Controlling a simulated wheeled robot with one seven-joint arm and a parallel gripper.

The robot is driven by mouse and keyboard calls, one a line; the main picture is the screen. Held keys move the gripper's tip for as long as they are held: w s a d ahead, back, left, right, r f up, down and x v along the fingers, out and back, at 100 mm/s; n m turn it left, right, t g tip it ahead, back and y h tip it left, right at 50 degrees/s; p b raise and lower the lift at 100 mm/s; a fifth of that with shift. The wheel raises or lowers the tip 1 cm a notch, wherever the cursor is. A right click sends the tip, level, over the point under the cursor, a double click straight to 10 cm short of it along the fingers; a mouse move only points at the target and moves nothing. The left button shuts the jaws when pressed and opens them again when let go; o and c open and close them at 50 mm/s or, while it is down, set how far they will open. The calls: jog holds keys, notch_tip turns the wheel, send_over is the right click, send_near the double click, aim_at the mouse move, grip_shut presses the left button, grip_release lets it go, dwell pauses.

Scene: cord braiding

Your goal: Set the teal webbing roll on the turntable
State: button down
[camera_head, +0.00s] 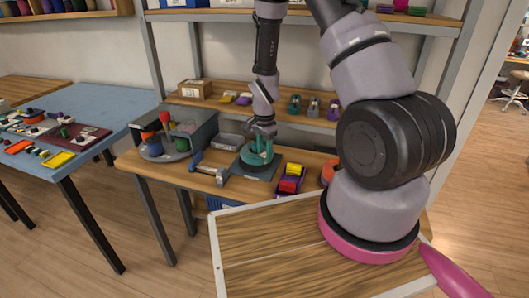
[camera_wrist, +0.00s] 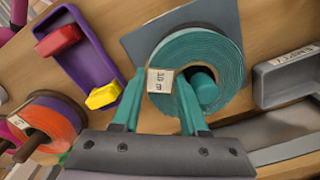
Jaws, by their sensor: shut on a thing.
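The teal webbing roll (camera_head: 256,160) is at the middle of the workbench, over a dark grey plate (camera_head: 264,175). In the wrist view the roll (camera_wrist: 228,60) shows a wound face, a teal peg-like piece in its centre and a "10 m" tag. My gripper (camera_head: 260,142) is shut on the near-left side of the roll's ring, with a finger on either side (camera_wrist: 158,92). I cannot tell whether the roll touches the plate. The turntable (camera_head: 172,157) is a round grey disc left of my gripper, bearing several coloured things.
A purple tray (camera_wrist: 88,68) with red and yellow blocks is right of the plate in the head view, beside an orange roll (camera_head: 328,172). A grey tray (camera_head: 230,141) lies behind. A shelf (camera_head: 300,108) runs above the bench.

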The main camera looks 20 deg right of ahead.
aim_at(264, 154)
jog(key=shift+f, duration=0.7)
dwell(0.5)
jog(key=shift+c, duration=1.8)
grip_release()
jog(key=shift+o, duration=0.4)
jog(key=shift+w+r, duration=0.1)
jog(key=shift+r, duration=0.05)
jog(key=shift+w+a+r, duration=0.1)
jog(key=shift+r, duration=2.8)
